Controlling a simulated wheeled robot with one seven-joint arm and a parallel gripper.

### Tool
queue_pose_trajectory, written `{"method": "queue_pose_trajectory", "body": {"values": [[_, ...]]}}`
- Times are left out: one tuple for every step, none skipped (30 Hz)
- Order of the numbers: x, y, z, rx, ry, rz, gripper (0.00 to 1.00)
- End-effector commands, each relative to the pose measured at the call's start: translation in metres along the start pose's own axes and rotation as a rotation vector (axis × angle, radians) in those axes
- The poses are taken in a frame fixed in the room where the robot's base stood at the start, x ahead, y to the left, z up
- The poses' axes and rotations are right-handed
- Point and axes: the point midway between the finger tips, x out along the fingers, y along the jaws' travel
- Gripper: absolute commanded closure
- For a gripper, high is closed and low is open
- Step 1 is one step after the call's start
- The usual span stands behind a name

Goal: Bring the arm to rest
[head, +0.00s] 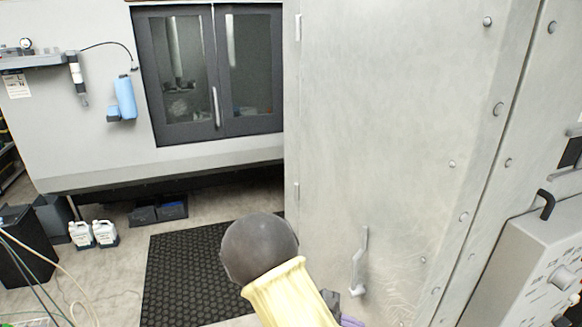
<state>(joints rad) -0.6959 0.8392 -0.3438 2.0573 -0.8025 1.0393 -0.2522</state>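Part of my arm (290,295) shows at the bottom middle, with a rounded dark grey joint and a pale yellow sleeve running down out of the frame. I cannot make out my gripper's fingers. A small dark grey piece and a bit of purple show beside the sleeve at the bottom edge, too cut off to identify. The arm appears in front of the large grey metal panel (390,130) and the black mat; whether it touches anything cannot be told.
The panel has a handle (359,262) close to my arm's right. A control box (535,275) stands at far right. A black floor mat (185,275) lies left of my arm. Behind is a white machine with dark-framed windows (185,75). White jugs (93,234) and cables are at left.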

Motion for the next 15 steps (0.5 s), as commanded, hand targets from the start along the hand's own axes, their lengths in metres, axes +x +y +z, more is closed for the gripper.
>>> {"method": "queue_pose_trajectory", "body": {"values": [[0.010, -0.011, -0.004, 0.061, 0.074, -0.066, 1.00], [0.013, -0.017, -0.004, 0.095, 0.116, -0.101, 1.00], [0.016, -0.025, -0.005, 0.144, 0.171, -0.148, 1.00], [0.018, -0.030, -0.006, 0.181, 0.212, -0.181, 1.00], [0.019, -0.036, -0.007, 0.219, 0.250, -0.214, 1.00], [0.020, -0.042, -0.008, 0.271, 0.302, -0.256, 1.00], [0.021, -0.047, -0.008, 0.311, 0.339, -0.288, 1.00], [0.021, -0.051, -0.009, 0.353, 0.377, -0.317, 1.00], [0.021, -0.057, -0.009, 0.408, 0.425, -0.356, 1.00], [0.021, -0.060, -0.010, 0.452, 0.461, -0.385, 1.00], [0.020, -0.064, -0.010, 0.495, 0.495, -0.412, 1.00], [0.019, -0.068, -0.010, 0.553, 0.540, -0.447, 1.00], [0.018, -0.070, -0.010, 0.599, 0.572, -0.472, 1.00], [0.017, -0.073, -0.010, 0.645, 0.604, -0.497, 1.00], [0.016, -0.076, -0.009, 0.707, 0.646, -0.527, 1.00]]}}
